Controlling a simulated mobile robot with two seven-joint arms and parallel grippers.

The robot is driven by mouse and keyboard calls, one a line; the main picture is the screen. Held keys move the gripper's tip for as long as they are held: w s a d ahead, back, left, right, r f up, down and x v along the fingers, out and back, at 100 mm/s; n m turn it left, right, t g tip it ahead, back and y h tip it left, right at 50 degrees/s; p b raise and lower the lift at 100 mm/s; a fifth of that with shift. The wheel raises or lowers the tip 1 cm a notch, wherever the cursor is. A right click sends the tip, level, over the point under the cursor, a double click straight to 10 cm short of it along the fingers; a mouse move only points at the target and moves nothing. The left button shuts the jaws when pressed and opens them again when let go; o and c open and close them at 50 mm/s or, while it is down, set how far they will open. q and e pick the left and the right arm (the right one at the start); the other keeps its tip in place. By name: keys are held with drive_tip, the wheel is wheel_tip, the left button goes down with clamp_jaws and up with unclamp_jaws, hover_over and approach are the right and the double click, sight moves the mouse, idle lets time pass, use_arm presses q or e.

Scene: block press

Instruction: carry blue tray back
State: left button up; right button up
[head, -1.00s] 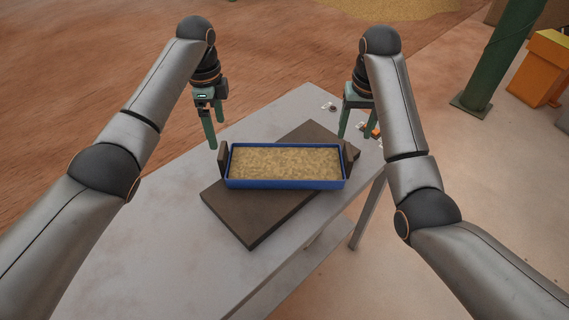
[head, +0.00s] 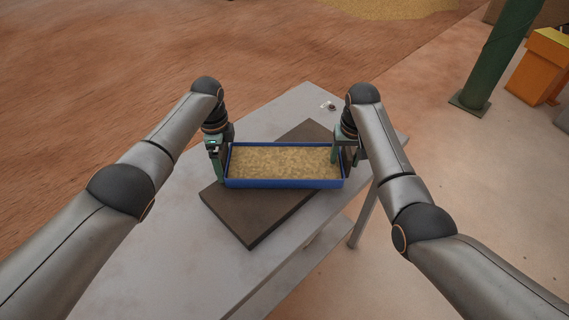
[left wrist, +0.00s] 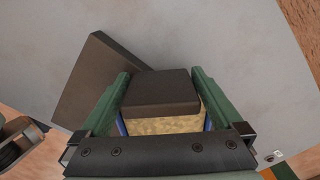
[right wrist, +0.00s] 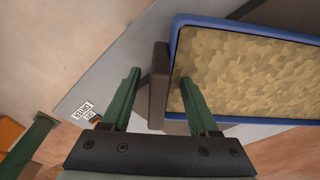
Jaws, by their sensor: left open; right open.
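The blue tray (head: 285,184), filled with tan grain-like material, rests on a dark brown board (head: 250,224) on the grey table. A dark upright handle block stands at each end. My left gripper (head: 219,170) is at the tray's left end, open. In the left wrist view its fingers (left wrist: 161,74) lie on both sides of the left handle block (left wrist: 161,92). My right gripper (head: 346,154) is at the right end, open. In the right wrist view its fingers (right wrist: 159,76) straddle the right handle block (right wrist: 158,85), one finger over the tray's inside. Contact cannot be told.
The grey table (head: 150,245) is clear in front and to the left. A small white label (head: 326,105) with a dark item lies near its far edge. A green post (head: 490,60) and an orange box (head: 540,68) stand on the ground at the back right.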

use_arm(q)
drive_tip(key=c, duration=1)
use_arm(e)
clamp_jaws()
use_arm(q)
clamp_jaws()
drive_tip(key=shift+r, duration=0.1)
